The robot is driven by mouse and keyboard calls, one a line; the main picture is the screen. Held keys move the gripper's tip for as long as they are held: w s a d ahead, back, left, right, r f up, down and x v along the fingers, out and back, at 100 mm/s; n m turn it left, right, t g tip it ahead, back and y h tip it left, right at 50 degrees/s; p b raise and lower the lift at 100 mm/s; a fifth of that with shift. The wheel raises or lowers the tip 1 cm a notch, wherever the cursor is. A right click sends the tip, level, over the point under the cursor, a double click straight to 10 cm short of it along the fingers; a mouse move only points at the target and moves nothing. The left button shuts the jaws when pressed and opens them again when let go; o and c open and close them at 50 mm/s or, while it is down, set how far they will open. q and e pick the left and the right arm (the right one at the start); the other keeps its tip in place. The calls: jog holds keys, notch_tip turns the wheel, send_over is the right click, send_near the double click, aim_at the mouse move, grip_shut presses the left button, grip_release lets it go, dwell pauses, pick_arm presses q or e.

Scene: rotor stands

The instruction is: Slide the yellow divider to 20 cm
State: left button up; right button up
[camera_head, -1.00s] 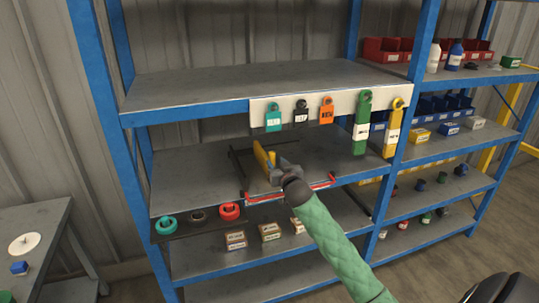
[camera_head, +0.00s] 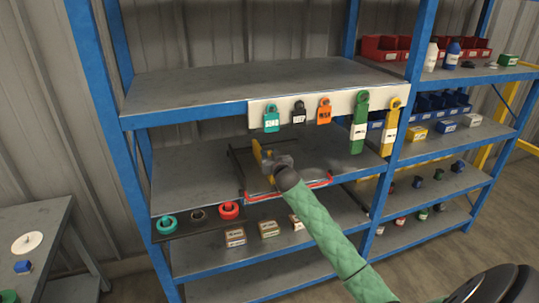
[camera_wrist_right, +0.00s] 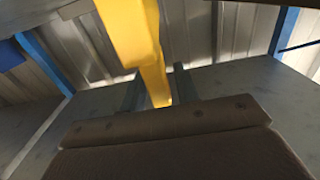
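The yellow divider (camera_head: 257,152) stands upright on the dark tray-like panel (camera_head: 238,165) on the middle shelf. It runs from front to back. My right gripper (camera_head: 268,162) is at its front right side. In the right wrist view the divider (camera_wrist_right: 135,45) comes down between the two grey fingers (camera_wrist_right: 162,92). The fingers are apart, and a small gap shows on the divider's right side, so they look open around it. No scale marks are legible. My left gripper is out of view.
A white rail (camera_head: 285,105) with several hanging tags is fixed above, on the upper shelf's edge. A row of rings (camera_head: 198,214) sits at the front left. Small boxes (camera_head: 268,229) stand on the shelf below. The middle shelf's left part is clear.

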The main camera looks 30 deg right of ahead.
grip_shut()
jog(key=s+d, duration=0.2)
jog(key=d, duration=0.7)
jog(key=shift+s+d, duration=0.2)
jog(key=shift+d, duration=0.15)
jog(key=shift+o, duration=1.5)
grip_release()
pick_arm(q)
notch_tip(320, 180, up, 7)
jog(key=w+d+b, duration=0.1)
jog(key=b, duration=0.2)
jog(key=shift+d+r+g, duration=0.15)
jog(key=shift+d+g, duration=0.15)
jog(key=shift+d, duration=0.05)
pick_arm(e)
jog(key=v, duration=0.7)
jog(key=shift+s, duration=0.4)
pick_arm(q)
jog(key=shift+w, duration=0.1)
